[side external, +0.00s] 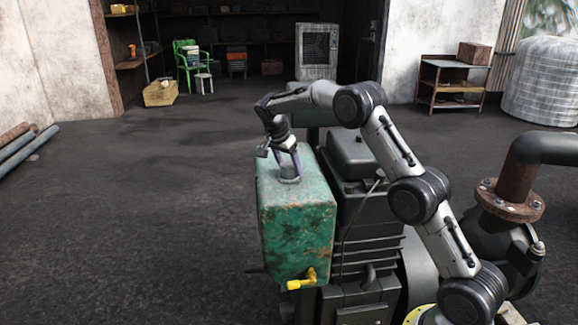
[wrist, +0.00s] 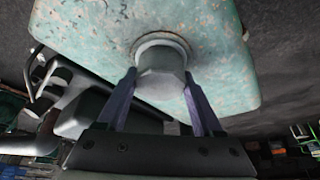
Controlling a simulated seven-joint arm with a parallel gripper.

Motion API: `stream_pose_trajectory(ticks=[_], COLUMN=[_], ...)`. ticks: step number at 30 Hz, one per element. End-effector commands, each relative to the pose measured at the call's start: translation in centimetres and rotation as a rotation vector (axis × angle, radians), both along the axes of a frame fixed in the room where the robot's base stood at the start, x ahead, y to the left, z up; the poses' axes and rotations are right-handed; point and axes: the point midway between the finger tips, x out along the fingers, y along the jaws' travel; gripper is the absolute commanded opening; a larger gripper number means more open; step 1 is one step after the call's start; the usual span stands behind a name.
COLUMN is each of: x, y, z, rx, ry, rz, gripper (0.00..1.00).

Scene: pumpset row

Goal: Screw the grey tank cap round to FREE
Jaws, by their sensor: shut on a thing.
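The grey tank cap (wrist: 161,72) sits on its round neck on top of the worn green tank (wrist: 85,22). In the side external view the cap (side external: 289,180) shows low between my fingers, on the top face of the tank (side external: 297,232). My gripper (side external: 288,172) points down at the cap from above. In the wrist view my gripper (wrist: 160,82) has one finger on each side of the cap, shut on it. I see no FREE marking, and the cap's turn position cannot be told.
A dark engine block (side external: 362,210) stands right beside the tank. A yellow tap (side external: 302,281) sticks out low on the tank's front. A rusty flanged pipe (side external: 515,185) is at the right. The floor left of the tank is clear.

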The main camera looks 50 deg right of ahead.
Motion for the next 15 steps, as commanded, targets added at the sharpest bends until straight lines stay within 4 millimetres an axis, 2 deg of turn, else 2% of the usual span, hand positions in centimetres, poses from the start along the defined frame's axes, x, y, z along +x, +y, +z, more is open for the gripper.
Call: stream_pose_trajectory(ticks=[10,15], x=[-0.04,-0.16], y=[0.03,-0.01], z=[-0.22,-0.26], rx=[0.002,0.003], ry=[0.002,0.002], rz=[0.014,0.196], gripper=[0.12,0.12])
